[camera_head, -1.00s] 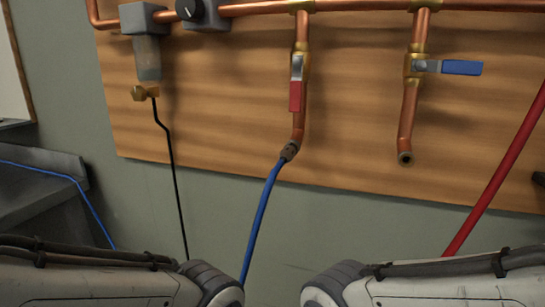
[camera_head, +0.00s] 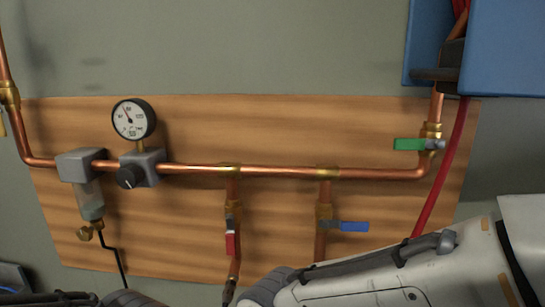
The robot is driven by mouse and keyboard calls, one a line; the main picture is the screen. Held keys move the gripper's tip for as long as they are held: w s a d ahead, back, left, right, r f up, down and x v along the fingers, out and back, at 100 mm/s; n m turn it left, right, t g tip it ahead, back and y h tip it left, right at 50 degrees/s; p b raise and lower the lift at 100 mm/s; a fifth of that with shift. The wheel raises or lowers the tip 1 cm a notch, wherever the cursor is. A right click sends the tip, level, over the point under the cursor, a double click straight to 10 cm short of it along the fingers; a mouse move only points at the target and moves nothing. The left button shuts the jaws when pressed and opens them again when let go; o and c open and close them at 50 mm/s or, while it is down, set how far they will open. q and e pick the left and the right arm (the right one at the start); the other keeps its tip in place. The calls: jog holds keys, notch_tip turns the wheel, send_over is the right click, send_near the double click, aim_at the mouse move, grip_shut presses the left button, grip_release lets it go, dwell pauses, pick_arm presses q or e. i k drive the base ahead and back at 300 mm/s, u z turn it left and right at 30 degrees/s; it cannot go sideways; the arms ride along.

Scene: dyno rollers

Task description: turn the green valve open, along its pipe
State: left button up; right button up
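The green valve handle (camera_head: 409,144) is at the upper right of the board in the head view. It sits on a brass valve body (camera_head: 432,133) on a near-vertical copper pipe (camera_head: 437,105). The handle points left, across that pipe. My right arm reaches in from the lower right below the valve, apart from it. My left arm shows only at the lower left edge. Neither gripper's fingers are in view.
A red-handled valve (camera_head: 232,243) hangs along its pipe, and a blue-handled valve (camera_head: 350,226) lies across its pipe. A gauge (camera_head: 133,119) and regulator knob (camera_head: 130,176) are at left. A blue box (camera_head: 510,50) and red hose (camera_head: 440,185) are at right.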

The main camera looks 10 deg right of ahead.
aim_at(400, 143)
jog(key=u, duration=0.75)
jog(key=k, duration=1.65)
jog(key=z, duration=1.3)
jog(key=i, duration=1)
